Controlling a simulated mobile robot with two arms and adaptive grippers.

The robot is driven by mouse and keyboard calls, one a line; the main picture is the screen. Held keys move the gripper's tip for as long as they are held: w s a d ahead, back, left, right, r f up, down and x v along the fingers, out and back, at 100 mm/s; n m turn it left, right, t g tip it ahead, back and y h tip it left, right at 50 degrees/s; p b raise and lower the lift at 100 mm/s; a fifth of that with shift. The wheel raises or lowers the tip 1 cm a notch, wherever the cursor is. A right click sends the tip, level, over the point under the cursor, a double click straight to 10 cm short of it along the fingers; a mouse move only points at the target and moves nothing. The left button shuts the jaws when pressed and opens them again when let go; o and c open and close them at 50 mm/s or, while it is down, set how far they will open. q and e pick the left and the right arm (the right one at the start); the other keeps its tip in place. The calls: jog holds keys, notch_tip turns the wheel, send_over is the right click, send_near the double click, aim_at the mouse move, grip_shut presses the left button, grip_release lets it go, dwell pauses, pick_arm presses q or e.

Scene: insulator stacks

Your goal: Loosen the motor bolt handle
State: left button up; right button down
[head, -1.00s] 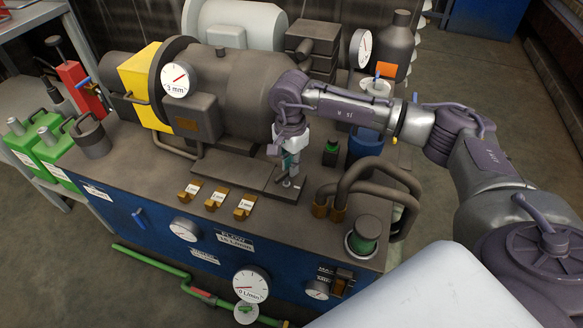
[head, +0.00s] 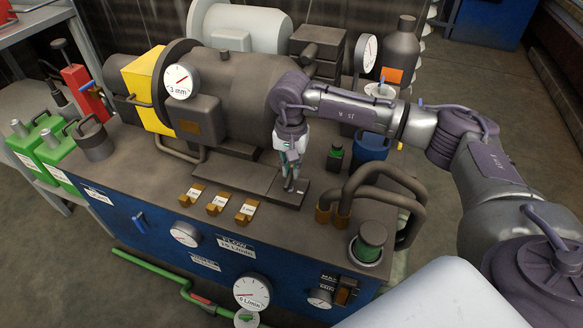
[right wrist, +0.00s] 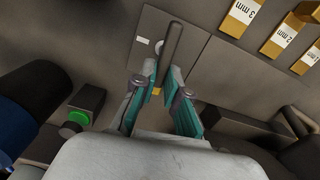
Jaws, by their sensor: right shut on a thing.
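The motor bolt handle is a thin dark bar standing up from a flat grey base plate (head: 262,186) beside the motor (head: 230,95). In the right wrist view the handle (right wrist: 173,42) runs up between the teal finger pads. My right gripper (head: 290,172) points down over the plate, shut on the handle; it also shows in the right wrist view (right wrist: 162,78). The fingers hide part of the handle in the head view. My left gripper is in neither view.
Orange spacers (head: 218,203) labelled in mm stand left of the handle. A green button box (head: 335,157) and a blue container (head: 372,146) are close behind the gripper.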

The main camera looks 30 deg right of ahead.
aim_at(291, 171)
dwell(0.3)
jog(key=c, duration=1.2)
grip_release()
jog(key=shift+r, duration=0.1)
notch_tip(291, 171, up, 12)
